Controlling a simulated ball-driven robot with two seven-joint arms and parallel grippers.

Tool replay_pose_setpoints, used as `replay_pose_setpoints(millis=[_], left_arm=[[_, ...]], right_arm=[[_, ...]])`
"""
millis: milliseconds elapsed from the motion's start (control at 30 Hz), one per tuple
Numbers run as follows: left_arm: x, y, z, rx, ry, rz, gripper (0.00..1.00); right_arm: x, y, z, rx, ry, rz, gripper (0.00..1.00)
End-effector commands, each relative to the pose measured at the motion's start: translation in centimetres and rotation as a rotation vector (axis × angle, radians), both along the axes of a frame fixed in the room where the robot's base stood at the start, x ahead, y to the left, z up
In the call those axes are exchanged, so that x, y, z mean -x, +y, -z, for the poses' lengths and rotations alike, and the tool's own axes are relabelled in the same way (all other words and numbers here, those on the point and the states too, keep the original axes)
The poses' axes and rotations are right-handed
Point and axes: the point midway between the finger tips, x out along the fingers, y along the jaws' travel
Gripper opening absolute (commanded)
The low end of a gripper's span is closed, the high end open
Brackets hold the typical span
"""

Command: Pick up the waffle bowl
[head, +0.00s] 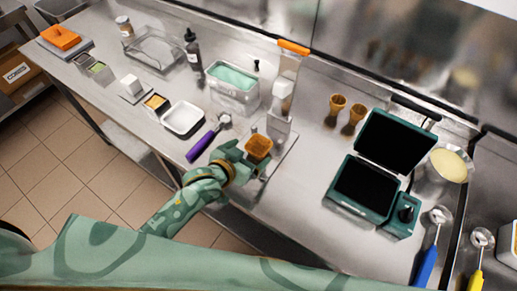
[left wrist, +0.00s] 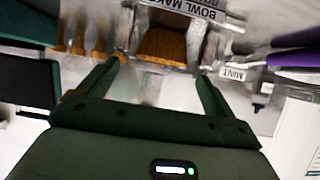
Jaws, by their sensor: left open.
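The waffle bowl (head: 259,146), small and golden brown, sits at the metal bowl-maker stand on the steel counter. In the left wrist view the waffle bowl (left wrist: 163,46) shows just beyond the fingertips, roughly centred between them. My left gripper (head: 246,157) is right at the bowl's near left side in the head view. Its fingers (left wrist: 162,66) are spread apart in the left wrist view, with nothing clearly clamped. I cannot tell whether a finger touches the bowl. My right gripper is not in view.
A purple-handled scoop (head: 203,143) lies left of my gripper. A tub of mint-coloured ice cream (head: 232,77) stands behind it. Two waffle cones (head: 346,112) and an open dark green waffle iron (head: 374,172) are to the right. Blue (head: 430,255) and yellow (head: 476,268) scoops lie farther right.

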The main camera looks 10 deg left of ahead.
Motion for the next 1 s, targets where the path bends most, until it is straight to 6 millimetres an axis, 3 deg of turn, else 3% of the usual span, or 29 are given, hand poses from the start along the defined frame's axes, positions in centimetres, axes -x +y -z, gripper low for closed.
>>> replay_pose_setpoints(millis=[300,567,733,1000], left_arm=[[-3.8,-1.5,2.1,0.001,-0.001,0.001,0.91],[-4.0,-1.5,2.2,0.000,0.000,0.001,0.91],[-4.0,-1.5,2.2,-0.001,0.000,0.000,0.43],[-4.0,-1.5,2.2,-0.001,0.000,0.000,0.42]], right_arm=[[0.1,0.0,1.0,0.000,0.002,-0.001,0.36],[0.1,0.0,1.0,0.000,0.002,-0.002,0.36],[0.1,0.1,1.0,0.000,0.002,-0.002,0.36],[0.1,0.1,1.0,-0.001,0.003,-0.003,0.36]])
